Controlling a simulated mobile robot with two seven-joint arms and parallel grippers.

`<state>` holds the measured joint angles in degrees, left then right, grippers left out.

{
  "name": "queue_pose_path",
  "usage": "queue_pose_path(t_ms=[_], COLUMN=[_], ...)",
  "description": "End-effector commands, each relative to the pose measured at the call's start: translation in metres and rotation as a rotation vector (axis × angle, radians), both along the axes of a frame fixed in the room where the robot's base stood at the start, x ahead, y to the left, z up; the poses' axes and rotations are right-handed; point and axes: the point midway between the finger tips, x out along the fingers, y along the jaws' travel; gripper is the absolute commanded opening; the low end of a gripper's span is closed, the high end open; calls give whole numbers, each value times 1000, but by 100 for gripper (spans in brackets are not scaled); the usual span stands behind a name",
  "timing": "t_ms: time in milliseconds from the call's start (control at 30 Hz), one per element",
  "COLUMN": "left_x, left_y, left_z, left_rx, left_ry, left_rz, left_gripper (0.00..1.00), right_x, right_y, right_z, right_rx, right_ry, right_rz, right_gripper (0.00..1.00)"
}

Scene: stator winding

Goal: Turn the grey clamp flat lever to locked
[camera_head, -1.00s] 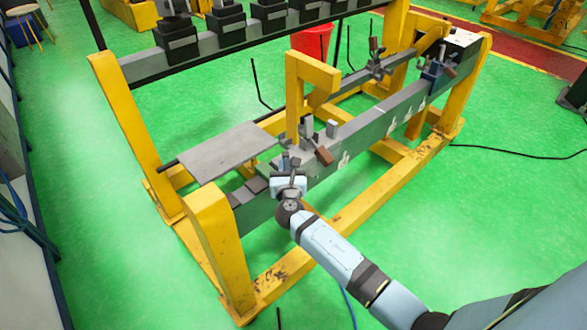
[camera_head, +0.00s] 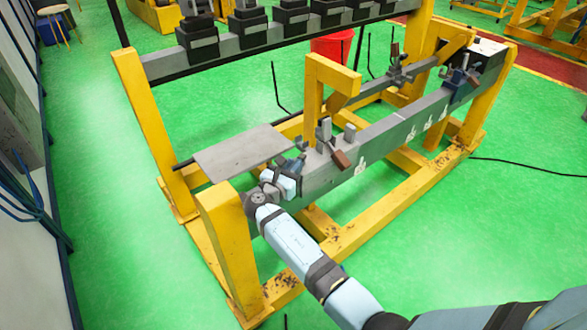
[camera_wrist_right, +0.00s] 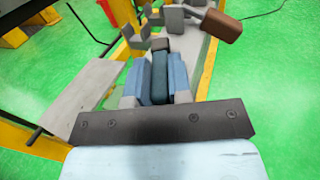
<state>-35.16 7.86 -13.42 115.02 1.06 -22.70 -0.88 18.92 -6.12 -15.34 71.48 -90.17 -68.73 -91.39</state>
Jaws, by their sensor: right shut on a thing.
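My right gripper (camera_head: 292,168) is at the near end of the grey beam, beside the grey plate. In the right wrist view its two blue fingers (camera_wrist_right: 159,80) are closed on a narrow dark teal piece with a grey end (camera_wrist_right: 160,46), which looks like the flat lever. The fingers hide most of it, so its exact angle and the clamp under it cannot be told. A neighbouring clamp with a brown handle (camera_head: 341,159) stands just to the right on the beam; its handle also shows in the right wrist view (camera_wrist_right: 221,26). My left gripper is out of view.
The flat grey plate (camera_head: 240,151) lies left of the gripper. A yellow upright with an arm (camera_head: 314,95) rises behind the clamps. The yellow frame post (camera_head: 226,245) stands close to my right wrist. Another clamp (camera_head: 400,70) sits farther back. Green floor lies open around the frame.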

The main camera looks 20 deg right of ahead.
Motion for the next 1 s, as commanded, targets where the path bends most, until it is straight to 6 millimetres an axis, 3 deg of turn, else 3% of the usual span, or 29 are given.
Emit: queue_pose_path(t_ms=[333,367,433,467,767,867,1000], left_x=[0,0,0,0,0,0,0], left_y=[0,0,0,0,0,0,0], left_z=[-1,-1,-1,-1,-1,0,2], left_rx=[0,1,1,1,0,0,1], left_ry=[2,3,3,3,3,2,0], left_rz=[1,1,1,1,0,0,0], left_gripper=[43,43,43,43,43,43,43], right_x=[0,0,0,0,0,0,0], right_y=[0,0,0,0,0,0,0], right_z=[-1,-1,-1,-1,2,10,35], right_rx=[1,1,0,0,0,1,3], right_ry=[2,2,1,1,0,-1,-4], right_rz=[-1,-1,-1,-1,-1,-1,-1], right_gripper=[0,26,42,45,45,45,45])
